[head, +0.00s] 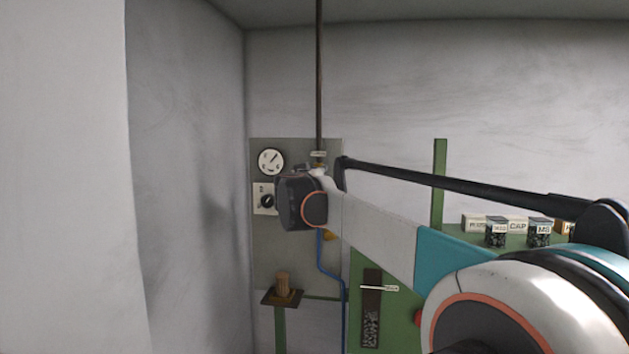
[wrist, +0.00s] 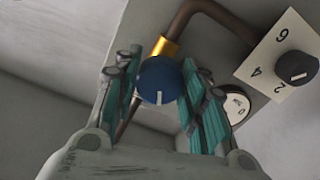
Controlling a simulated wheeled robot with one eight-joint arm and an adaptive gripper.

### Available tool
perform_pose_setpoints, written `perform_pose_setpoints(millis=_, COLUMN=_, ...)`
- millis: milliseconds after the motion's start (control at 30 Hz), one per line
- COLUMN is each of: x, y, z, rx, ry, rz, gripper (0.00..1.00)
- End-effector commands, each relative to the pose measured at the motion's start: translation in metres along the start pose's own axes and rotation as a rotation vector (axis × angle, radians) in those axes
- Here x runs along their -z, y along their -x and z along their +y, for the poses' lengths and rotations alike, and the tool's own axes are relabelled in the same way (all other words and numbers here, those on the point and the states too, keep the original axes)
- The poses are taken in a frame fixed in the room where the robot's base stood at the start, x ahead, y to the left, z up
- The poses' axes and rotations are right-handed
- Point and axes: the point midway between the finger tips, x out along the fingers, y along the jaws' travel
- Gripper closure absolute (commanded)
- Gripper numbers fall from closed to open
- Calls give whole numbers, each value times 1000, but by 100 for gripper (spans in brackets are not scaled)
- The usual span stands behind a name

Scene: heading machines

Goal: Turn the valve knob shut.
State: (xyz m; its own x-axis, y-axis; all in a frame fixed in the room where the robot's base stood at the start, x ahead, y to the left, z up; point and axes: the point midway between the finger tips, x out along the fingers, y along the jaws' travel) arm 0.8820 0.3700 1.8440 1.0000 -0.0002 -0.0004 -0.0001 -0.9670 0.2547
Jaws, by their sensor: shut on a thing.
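The valve knob (wrist: 157,82) is a round blue knob with a short white mark on its face, pointing down in the wrist view. It sits by a brass fitting (wrist: 164,47) on a brown pipe. My gripper (wrist: 159,66) has its teal-padded fingers on both sides of the knob and is shut on it. In the head view my wrist (head: 302,203) is in front of the grey panel (head: 290,265) and hides the knob and my fingers.
Beside the knob, a black selector dial (wrist: 296,67) sits on a white numbered plate, and a round gauge (head: 271,161) is above it. A small shelf (head: 283,297) holds a wooden piece below.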

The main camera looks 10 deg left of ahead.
Motion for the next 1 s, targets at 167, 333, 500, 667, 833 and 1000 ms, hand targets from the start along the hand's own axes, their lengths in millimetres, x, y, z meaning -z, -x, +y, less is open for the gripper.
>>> perform_pose_setpoints(millis=167, x=-1, y=0, z=0, rx=0, ry=168, rz=0, gripper=86)
perform_pose_setpoints(millis=333, x=0, y=0, z=0, rx=1, ry=330, rz=0, gripper=86)
perform_pose_setpoints(millis=500, x=0, y=0, z=0, rx=1, ry=491, rz=0, gripper=86)
perform_pose_setpoints(millis=667, x=0, y=0, z=0, rx=1, ry=643, rz=1, gripper=86)
perform_pose_setpoints(millis=833, x=0, y=0, z=0, rx=1, ry=795, rz=1, gripper=86)
perform_pose_setpoints(millis=1000, x=0, y=0, z=0, rx=1, ry=927, rz=1, gripper=86)
